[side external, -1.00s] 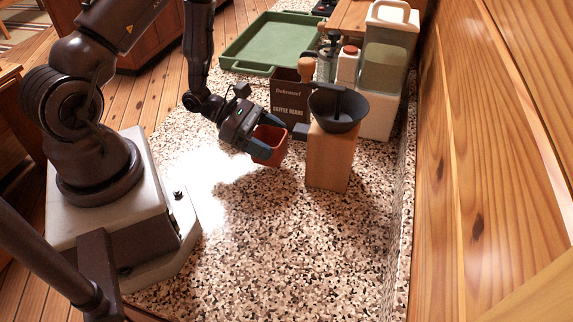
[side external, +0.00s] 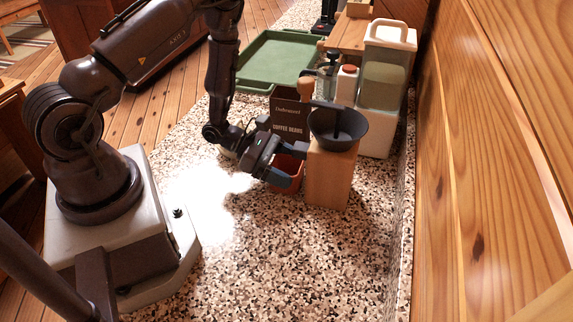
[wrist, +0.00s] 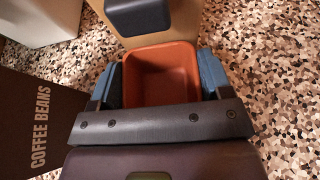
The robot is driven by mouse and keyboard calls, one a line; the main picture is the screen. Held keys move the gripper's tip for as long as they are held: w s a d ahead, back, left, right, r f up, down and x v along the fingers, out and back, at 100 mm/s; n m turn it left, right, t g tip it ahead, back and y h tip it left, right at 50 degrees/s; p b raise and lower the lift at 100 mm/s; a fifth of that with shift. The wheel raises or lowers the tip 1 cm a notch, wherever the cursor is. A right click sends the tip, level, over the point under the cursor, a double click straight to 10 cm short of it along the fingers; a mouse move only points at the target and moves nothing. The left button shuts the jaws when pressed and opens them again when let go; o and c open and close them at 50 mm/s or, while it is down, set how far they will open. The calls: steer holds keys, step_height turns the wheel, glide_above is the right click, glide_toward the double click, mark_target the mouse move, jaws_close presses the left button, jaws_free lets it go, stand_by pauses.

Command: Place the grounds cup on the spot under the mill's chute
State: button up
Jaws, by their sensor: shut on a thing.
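The grounds cup (side external: 288,175) is a small square orange-brown cup, and it looks empty in the wrist view (wrist: 161,76). My gripper (side external: 275,172) is shut on it, with a blue-grey finger on each side of the cup in the wrist view (wrist: 162,83). The mill (side external: 329,177) is a wooden block with a dark funnel on top. The cup is upright, close beside the mill's left side. A dark part of the mill, perhaps its chute (wrist: 138,15), juts out just beyond the cup. Whether the cup touches the counter, I cannot tell.
A dark coffee beans box (side external: 288,117) stands just behind my gripper; it also shows at left in the wrist view (wrist: 35,125). Bottles, a tall canister (side external: 385,75) and a green tray (side external: 275,60) are farther back. The speckled counter (side external: 290,260) is clear in front.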

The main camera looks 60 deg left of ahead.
steer(key=shift+f, duration=0.15)
steer(key=o, duration=1)
steer(key=shift+c, duration=0.2)
